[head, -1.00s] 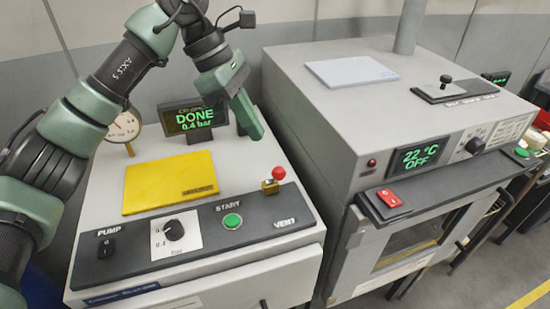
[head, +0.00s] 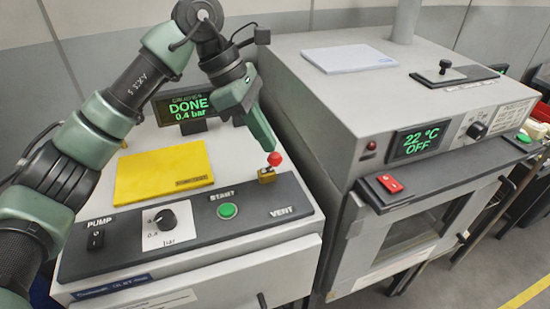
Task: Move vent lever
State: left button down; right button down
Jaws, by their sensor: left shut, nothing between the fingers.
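The vent lever (head: 274,159) has a red ball knob on a small brass block (head: 267,175). It stands above the VENT label (head: 282,212) at the right of the left machine's dark front panel. The lever looks slightly tilted to the right. My left gripper (head: 270,148) is shut and empty, pointing down, with its tip right at the knob's upper edge. I cannot tell whether it touches the knob. The display (head: 190,105) reads DONE, 0.4 bar. My right gripper does not show.
A yellow pad (head: 163,178) lies on the machine's top. The panel also holds a PUMP switch (head: 96,239), a pressure dial (head: 166,219) and a green START button (head: 227,211).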

pick_arm(q)
jog(key=shift+f, duration=0.2)
notch_tip(320, 180, down, 4)
jog(key=b, duration=0.3)
jog(key=shift+f, duration=0.2)
jog(key=shift+r, duration=0.1)
dwell(0.3)
jog(key=a, duration=0.2)
jog(key=a+r, duration=0.1)
jog(key=shift+w, duration=0.25)
jog(key=shift+d, duration=0.1)
